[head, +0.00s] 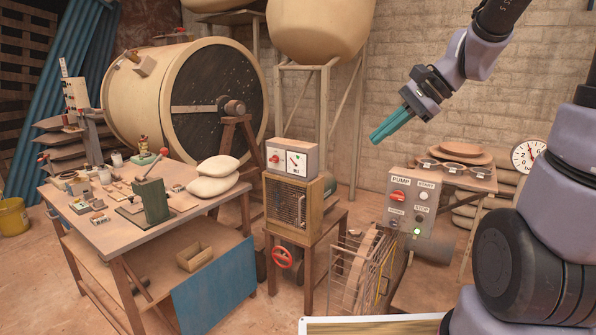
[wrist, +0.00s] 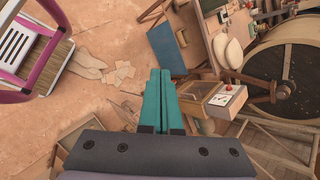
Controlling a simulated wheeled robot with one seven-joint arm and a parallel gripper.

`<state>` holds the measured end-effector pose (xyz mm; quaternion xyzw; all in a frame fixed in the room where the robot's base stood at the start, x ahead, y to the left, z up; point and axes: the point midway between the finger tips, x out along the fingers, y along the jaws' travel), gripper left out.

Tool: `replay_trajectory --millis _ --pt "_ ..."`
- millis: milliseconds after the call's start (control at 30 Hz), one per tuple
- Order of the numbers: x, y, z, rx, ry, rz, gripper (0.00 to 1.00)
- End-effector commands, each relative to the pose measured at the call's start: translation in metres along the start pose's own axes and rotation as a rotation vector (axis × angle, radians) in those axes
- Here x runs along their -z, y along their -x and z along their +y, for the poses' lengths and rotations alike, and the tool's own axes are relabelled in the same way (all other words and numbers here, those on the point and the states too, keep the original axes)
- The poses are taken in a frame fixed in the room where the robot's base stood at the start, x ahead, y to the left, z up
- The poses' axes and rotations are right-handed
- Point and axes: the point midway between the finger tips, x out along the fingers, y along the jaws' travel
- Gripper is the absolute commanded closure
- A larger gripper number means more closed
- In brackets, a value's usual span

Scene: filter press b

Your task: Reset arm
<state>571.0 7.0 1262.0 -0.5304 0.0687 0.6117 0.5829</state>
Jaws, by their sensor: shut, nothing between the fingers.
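My gripper (head: 376,138) has teal fingers and is raised in the air in the upper right of the head view. It is in front of the brick wall and above the control panel. In the wrist view the two teal fingers of my gripper (wrist: 160,75) lie side by side, closed together, with nothing held between them. The arm comes in from the upper right of the head view. The fingers touch nothing in either view.
A round gauge (head: 527,154) is at right.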

Motion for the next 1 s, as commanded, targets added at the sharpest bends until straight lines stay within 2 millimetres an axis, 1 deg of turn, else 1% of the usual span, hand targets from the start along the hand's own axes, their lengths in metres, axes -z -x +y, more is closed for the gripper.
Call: replay_trajectory --millis 33,200,300,400,500,633,1000 --pt "-0.012 0.012 0.008 -0.022 0.105 0.058 1.0" --pt "-0.03 0.051 0.038 -0.104 0.427 0.262 1.0" --pt "-0.035 0.074 0.05 -0.137 0.591 0.379 1.0" --pt "-0.039 0.093 0.059 -0.159 0.716 0.475 1.0" --pt "-0.041 0.106 0.063 -0.171 0.798 0.54 1.0" --pt "-0.041 0.114 0.066 -0.181 0.843 0.579 1.0" --pt "-0.041 0.114 0.066 -0.182 0.845 0.58 1.0"
